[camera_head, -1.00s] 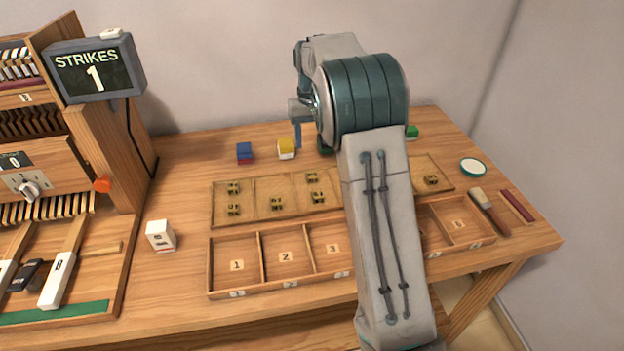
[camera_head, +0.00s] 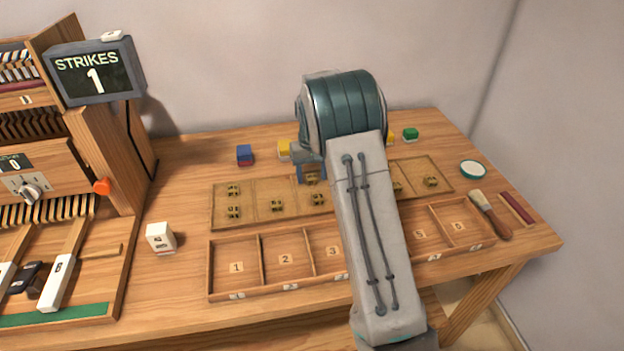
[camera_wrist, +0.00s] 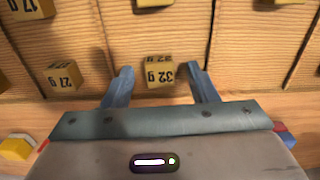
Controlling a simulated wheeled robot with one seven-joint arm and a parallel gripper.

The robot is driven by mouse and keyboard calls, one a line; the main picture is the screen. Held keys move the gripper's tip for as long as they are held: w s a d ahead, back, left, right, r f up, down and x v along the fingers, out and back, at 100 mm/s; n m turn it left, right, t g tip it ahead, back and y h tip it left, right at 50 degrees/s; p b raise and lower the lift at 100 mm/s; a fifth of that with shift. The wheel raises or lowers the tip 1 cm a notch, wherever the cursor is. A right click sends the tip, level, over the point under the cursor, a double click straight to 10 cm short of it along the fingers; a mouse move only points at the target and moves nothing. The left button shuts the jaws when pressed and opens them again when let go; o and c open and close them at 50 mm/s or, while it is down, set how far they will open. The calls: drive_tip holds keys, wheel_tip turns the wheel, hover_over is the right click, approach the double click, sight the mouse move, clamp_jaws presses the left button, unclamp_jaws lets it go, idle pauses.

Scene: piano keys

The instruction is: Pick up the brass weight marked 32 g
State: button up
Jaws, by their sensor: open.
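The brass weight marked 32 g (camera_wrist: 158,73) is a small block in the wooden weight tray (camera_wrist: 120,25). In the wrist view it sits between the two blue fingertips of my gripper (camera_wrist: 160,74), with a gap on each side. My gripper is open and holds nothing. In the head view my arm covers much of the gripper, and the weight (camera_head: 312,177) shows beside a blue finger in the tray's back row. A weight marked 27 g (camera_wrist: 63,75) stands to its left in the wrist view, and one marked 17 g (camera_wrist: 30,8) is at the top left.
Coloured blocks, blue (camera_head: 244,153), yellow (camera_head: 284,149) and green (camera_head: 410,134), stand behind the tray. A numbered compartment tray (camera_head: 236,292) lies in front. A white block (camera_head: 160,237) stands on the left, a brush (camera_head: 490,214) on the right.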

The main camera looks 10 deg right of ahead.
drive_tip(key=c, duration=1)
drive_tip(key=shift+c, duration=0.2)
drive_tip(key=shift+r, duration=0.2)
